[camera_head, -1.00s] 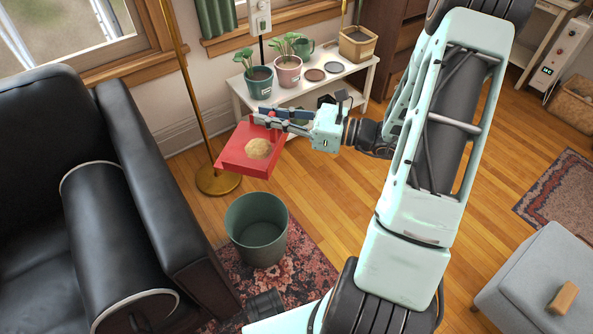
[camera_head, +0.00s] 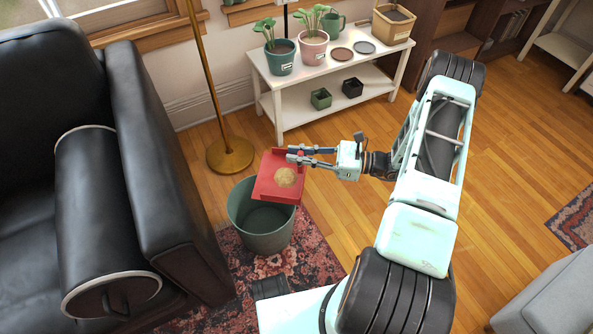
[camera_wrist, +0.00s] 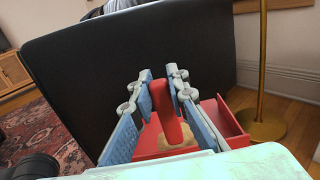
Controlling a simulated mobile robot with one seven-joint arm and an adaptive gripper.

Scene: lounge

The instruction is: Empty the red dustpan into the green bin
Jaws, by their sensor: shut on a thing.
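The red dustpan (camera_head: 277,191) is held above the far rim of the green bin, with a tan clump (camera_head: 286,177) lying in it. My gripper (camera_head: 299,156) is shut on the dustpan's handle, which shows between the fingers in the wrist view (camera_wrist: 168,115). The wrist view also shows part of the tan clump (camera_wrist: 172,141) behind the handle. The green bin (camera_head: 262,241) stands upright on the patterned rug. The dustpan covers part of its opening, and what I see of the inside looks empty.
A black leather sofa (camera_head: 165,160) stands close on the left. A brass lamp pole (camera_head: 207,80) rises behind the bin. A white shelf (camera_head: 330,72) with potted plants stands at the back.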

